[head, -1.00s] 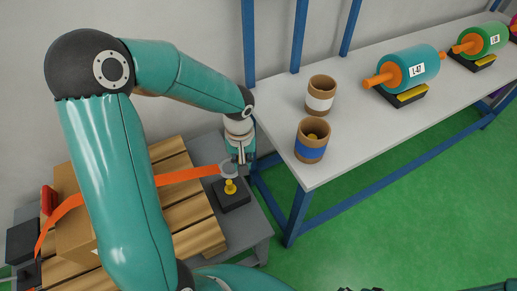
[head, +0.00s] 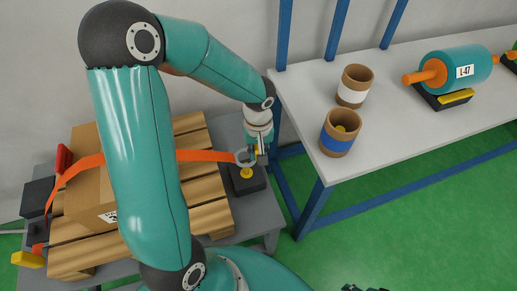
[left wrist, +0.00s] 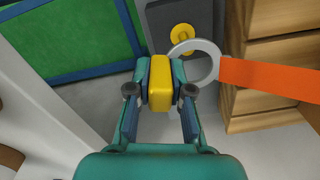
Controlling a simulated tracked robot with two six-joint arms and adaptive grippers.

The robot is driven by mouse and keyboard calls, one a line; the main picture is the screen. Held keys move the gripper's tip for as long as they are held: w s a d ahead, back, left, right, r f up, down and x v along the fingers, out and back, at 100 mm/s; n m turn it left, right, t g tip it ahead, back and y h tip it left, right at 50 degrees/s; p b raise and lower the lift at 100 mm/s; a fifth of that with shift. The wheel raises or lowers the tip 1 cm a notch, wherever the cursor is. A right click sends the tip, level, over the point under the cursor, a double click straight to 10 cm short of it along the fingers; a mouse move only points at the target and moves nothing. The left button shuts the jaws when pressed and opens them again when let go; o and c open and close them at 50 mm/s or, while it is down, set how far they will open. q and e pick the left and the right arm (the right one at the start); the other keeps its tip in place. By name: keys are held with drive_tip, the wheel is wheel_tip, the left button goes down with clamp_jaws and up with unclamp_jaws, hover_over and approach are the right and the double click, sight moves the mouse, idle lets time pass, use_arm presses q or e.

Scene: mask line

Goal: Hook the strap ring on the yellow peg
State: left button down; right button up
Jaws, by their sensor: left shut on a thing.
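The orange strap (head: 205,156) runs from the left over the carton to a grey ring (head: 241,160), also seen in the left wrist view (left wrist: 213,66). My left gripper (head: 259,150) is shut on a yellow tab (left wrist: 160,83) beside the ring. The yellow peg (head: 246,174) stands on a dark block (head: 249,186). In the head view the ring is just above the peg. In the left wrist view the peg's head (left wrist: 182,37) shows at the ring's upper-left edge; I cannot tell whether they touch. Dark tips, probably my right gripper (head: 363,288), barely show at the bottom edge.
A carton (head: 88,190) lies on a wooden pallet (head: 200,208) on a grey table (head: 262,214). To the right, a pale bench (head: 400,128) holds a blue-banded cup (head: 340,133), a white-banded cup (head: 354,86) and a teal roller (head: 458,73). Blue posts stand behind.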

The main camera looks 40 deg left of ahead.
use_arm(q)
drive_tip(key=b, duration=0.3)
hover_over(258, 173)
drive_tip(key=shift+w+a+f, duration=0.1)
drive_tip(key=shift+f, duration=2.45)
drive_tip(key=shift+f+b, duration=1.3)
drive_tip(key=shift+b, duration=0.1)
drive_tip(key=shift+f+b, duration=0.65)
drive_tip(key=shift+b, duration=0.15)
